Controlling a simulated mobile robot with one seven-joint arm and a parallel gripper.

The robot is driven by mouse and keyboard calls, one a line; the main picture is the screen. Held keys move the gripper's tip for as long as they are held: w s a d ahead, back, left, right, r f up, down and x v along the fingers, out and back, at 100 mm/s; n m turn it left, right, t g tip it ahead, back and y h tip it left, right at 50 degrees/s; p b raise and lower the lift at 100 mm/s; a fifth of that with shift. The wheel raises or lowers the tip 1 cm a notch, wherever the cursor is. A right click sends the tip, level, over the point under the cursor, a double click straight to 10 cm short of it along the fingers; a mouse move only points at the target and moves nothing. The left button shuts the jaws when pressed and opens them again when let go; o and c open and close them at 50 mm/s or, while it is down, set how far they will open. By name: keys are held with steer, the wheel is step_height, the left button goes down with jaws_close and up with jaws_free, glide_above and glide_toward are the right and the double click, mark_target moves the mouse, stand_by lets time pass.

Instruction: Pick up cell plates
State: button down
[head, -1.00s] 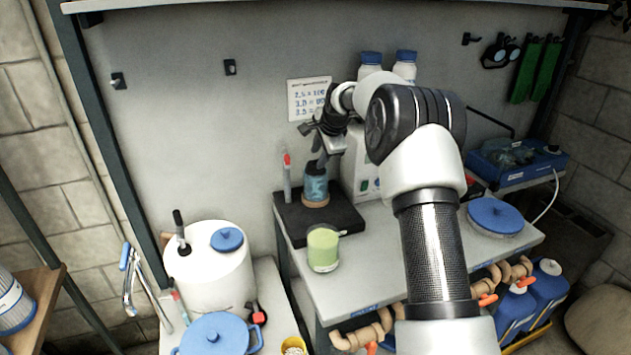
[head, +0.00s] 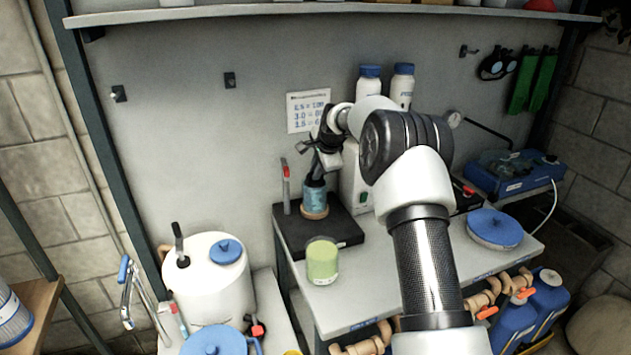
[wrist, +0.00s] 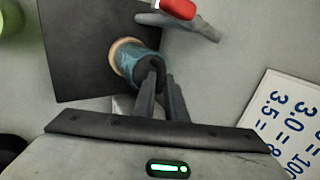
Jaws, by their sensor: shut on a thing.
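A blue jar (head: 314,197) stands upright on a tan round base (head: 314,213) on a black mat (head: 345,228) on the workbench. The blue jar also shows in the wrist view (wrist: 138,68). My gripper (head: 317,172) comes down to the jar's top from above. In the wrist view, the tips of my gripper (wrist: 158,68) are close together, shut on a dark piece at the jar's mouth, which I take to be the cell plates. The fingers largely hide this piece, and its lower part is not visible.
A red-topped grey tool (head: 286,185) stands left of the jar, close by. A glass of green liquid (head: 322,260) is in front. A white device (head: 355,180) and white bottles (head: 402,86) stand behind to the right. The wall is close behind.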

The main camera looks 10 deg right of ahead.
mark_target(316, 183)
step_height(316, 183, up, 18)
steer(key=p, duration=0.2)
stand_by(0.4)
steer(key=c, duration=2.4)
jaws_free()
steer(key=shift+c, duration=0.2)
jaws_close()
